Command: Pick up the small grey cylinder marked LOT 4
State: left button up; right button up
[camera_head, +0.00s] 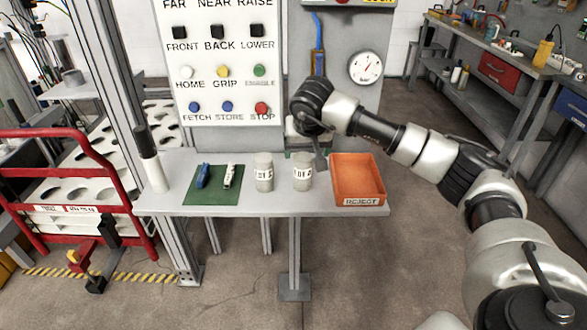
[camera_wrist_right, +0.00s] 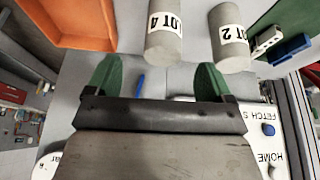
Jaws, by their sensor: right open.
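The small grey cylinder marked LOT 4 (camera_head: 302,178) stands upright on the light grey shelf, beside the orange tray. In the right wrist view the LOT 4 cylinder (camera_wrist_right: 164,45) is just beyond the fingertips, roughly in line with the gap. A like cylinder marked LOT 2 (camera_head: 264,178) stands to its left; it also shows in the right wrist view (camera_wrist_right: 232,52). My right gripper (camera_head: 308,150) is behind the LOT 4 cylinder, partly hidden. In its wrist view the gripper (camera_wrist_right: 157,78) is open and empty, with green fingers apart. My left gripper is not seen.
The orange REJECT tray (camera_head: 344,183) stands right of the cylinders. A green mat (camera_head: 212,196) with a blue and a white piece lies left. A button panel (camera_head: 219,60) rises behind the shelf (camera_head: 240,208). A black-topped white post (camera_head: 154,172) stands at the left end.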

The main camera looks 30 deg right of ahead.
aim_at(303, 157)
jog(key=shift+x, duration=1.15)
jog(key=x, duration=0.2)
jog(key=p+x, duration=0.1)
jog(key=x, duration=0.2)
jog(key=shift+w+a+r, duration=0.15)
jog(key=shift+w, duration=0.25)
jog(key=shift+w+f, duration=0.2)
jog(key=shift+f, duration=0.3)
jog(key=shift+r, duration=0.1)
jog(key=c, duration=1.3)
jog(key=shift+r, duration=0.1)
